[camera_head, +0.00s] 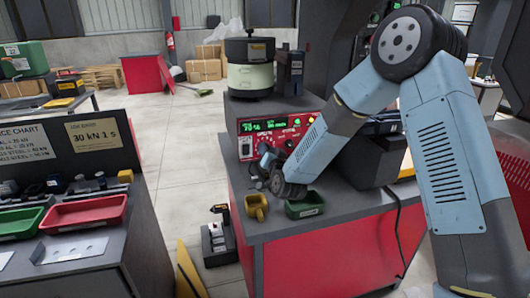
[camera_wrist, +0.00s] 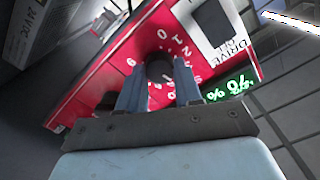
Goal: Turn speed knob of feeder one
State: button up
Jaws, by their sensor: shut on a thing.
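The feeder's red control panel (camera_head: 282,123) with green displays stands at the front of the red bench, below the bowl feeder (camera_head: 250,68). In the wrist view the panel (camera_wrist: 125,70) is close and tilted, with white numerals ringing a dark round knob (camera_wrist: 159,69). My gripper (camera_wrist: 160,80) has one finger on each side of this knob and is shut on it. In the head view my gripper (camera_head: 264,164) is at the panel's lower part, and my arm hides part of the panel. The knob's pointer mark cannot be made out.
A dark knob (camera_wrist: 107,101) sits left of my fingers. A black switch on a white plate (camera_wrist: 205,22) and a green display (camera_wrist: 229,88) are at the right.

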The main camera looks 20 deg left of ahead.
jog(key=shift+s+f, duration=0.1)
jog(key=o, duration=1)
jog(key=shift+o, duration=0.2)
jog(key=v, duration=1.3)
jog(key=shift+s+d, duration=0.2)
jog(key=shift+s, duration=0.1)
